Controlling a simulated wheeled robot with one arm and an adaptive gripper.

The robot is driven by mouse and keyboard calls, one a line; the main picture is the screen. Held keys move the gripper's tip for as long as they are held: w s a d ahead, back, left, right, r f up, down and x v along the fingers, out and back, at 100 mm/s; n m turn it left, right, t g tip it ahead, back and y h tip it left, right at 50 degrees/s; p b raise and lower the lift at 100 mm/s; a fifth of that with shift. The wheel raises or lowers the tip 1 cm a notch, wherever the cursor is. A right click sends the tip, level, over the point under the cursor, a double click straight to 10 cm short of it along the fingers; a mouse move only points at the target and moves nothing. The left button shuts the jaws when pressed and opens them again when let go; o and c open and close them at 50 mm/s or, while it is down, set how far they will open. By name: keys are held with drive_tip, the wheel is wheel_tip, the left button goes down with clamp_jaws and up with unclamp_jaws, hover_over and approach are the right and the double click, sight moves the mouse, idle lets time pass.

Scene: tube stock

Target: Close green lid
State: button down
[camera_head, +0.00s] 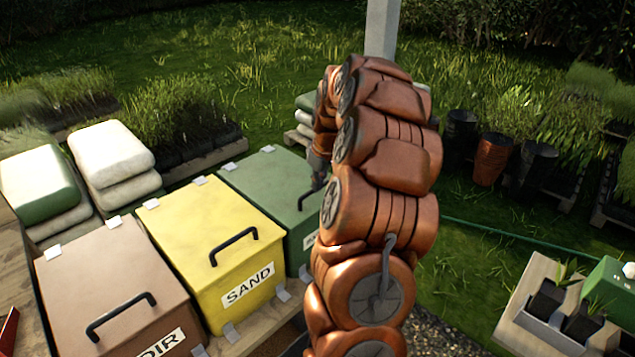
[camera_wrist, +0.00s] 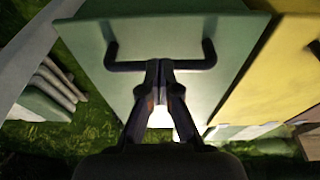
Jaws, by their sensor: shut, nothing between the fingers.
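The green lid (camera_head: 262,180) lies on the green bin at the right end of the row of bins and looks flat and down, though my arm hides its right part. In the wrist view the green lid (camera_wrist: 185,35) fills the middle, with its black handle (camera_wrist: 130,66) across it. My gripper (camera_wrist: 160,66) is shut and empty, its fingertips overlapping the middle of the handle bar; I cannot tell whether they touch it. In the head view my arm mostly hides the gripper and handle.
A yellow SAND bin (camera_head: 218,245) stands left of the green one, and a brown bin (camera_head: 112,280) beyond it. Stacked sacks (camera_head: 112,160) and plant trays lie behind. Black pots (camera_head: 535,165) stand on the right. A planter crate (camera_head: 560,310) is at the lower right.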

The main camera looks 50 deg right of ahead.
drive_tip(key=shift+s+a+f, duration=0.15)
drive_tip(key=shift+a+f, duration=0.05)
drive_tip(key=shift+f, duration=0.3)
drive_tip(key=w+b+v, duration=0.1)
drive_tip(key=b+v, duration=0.1)
drive_tip(key=v, duration=1.2)
drive_tip(key=shift+d+r, duration=0.2)
drive_tip(key=shift+r, duration=0.35)
drive_tip(key=s+a+f+n+g+y, duration=0.1)
drive_tip(key=s+a, duration=0.1)
drive_tip(key=a, duration=1)
drive_tip(key=s+a+f+g, duration=0.1)
drive_tip(key=s+a, duration=0.2)
drive_tip(key=a, duration=1)
drive_tip(key=s+a+f+g, duration=0.1)
drive_tip(key=s+a+f, duration=0.2)
drive_tip(key=s, duration=0.4)
drive_tip(key=s+a+f+p, duration=0.1)
drive_tip(key=s+a+f, duration=0.1)
drive_tip(key=s+a, duration=0.3)
drive_tip(key=s+a+f+g, duration=0.1)
drive_tip(key=s+a+f, duration=0.2)
drive_tip(key=s, duration=0.6)
drive_tip(key=shift+a+f+m+g+h+p, duration=0.3)
drive_tip(key=shift+a+m+h+p, duration=0.1)
drive_tip(key=shift+a, duration=0.15)
